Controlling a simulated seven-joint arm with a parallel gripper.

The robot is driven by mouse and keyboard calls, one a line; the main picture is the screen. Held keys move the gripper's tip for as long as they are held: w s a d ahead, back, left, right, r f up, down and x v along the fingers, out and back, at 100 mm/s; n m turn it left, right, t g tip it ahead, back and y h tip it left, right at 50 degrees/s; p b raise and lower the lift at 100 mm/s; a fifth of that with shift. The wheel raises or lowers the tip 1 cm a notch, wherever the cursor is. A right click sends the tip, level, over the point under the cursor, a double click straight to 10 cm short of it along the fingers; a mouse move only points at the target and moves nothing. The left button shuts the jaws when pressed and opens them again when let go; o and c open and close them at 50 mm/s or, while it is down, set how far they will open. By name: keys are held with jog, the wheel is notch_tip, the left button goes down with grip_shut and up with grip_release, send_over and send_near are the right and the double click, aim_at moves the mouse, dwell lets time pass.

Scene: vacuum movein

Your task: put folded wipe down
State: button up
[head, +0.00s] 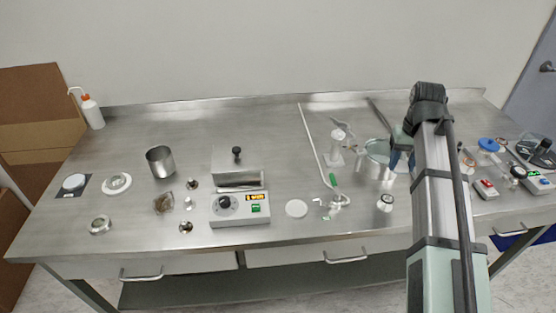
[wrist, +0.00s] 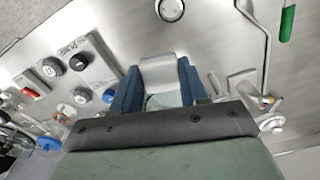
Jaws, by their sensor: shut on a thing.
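The folded wipe (wrist: 160,72) is a pale grey-white flat piece between the two blue fingers of my gripper (wrist: 158,88) in the wrist view. My gripper is shut on it. In the head view my gripper (head: 398,158) is at the right part of the bench, just beside a wide clear-topped metal vessel (head: 373,170); the arm hides part of this spot. I cannot clearly make out the wipe in the head view, nor tell whether it touches anything below.
The steel bench (head: 110,215) is crowded right of my gripper with a red-switch box (head: 486,188), a blue knob (head: 489,144) and tubing. A green-handled valve (head: 335,190) and a white disc (head: 296,208) lie to the left.

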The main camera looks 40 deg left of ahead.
jog(key=s+a+r+n, duration=0.1)
jog(key=s+a+n, duration=0.2)
jog(key=s+a, duration=0.4)
jog(key=s+a+r+n, duration=0.1)
jog(key=s+a+n, duration=0.3)
jog(key=a, duration=1.7)
jog(key=s+a+r+n, duration=0.1)
jog(key=s+a+n, duration=0.2)
jog(key=s+a, duration=0.8)
jog(key=shift+a+r, duration=0.2)
jog(key=shift+a, duration=1.25)
jog(key=s+a+n, duration=0.3)
jog(key=s+a, duration=0.5)
jog(key=s, duration=0.1)
jog(key=n, duration=0.8)
send_over(75, 221)
notch_tip(75, 221, down, 4)
jog(key=shift+f, duration=4.65)
jog(key=shift+f, duration=0.1)
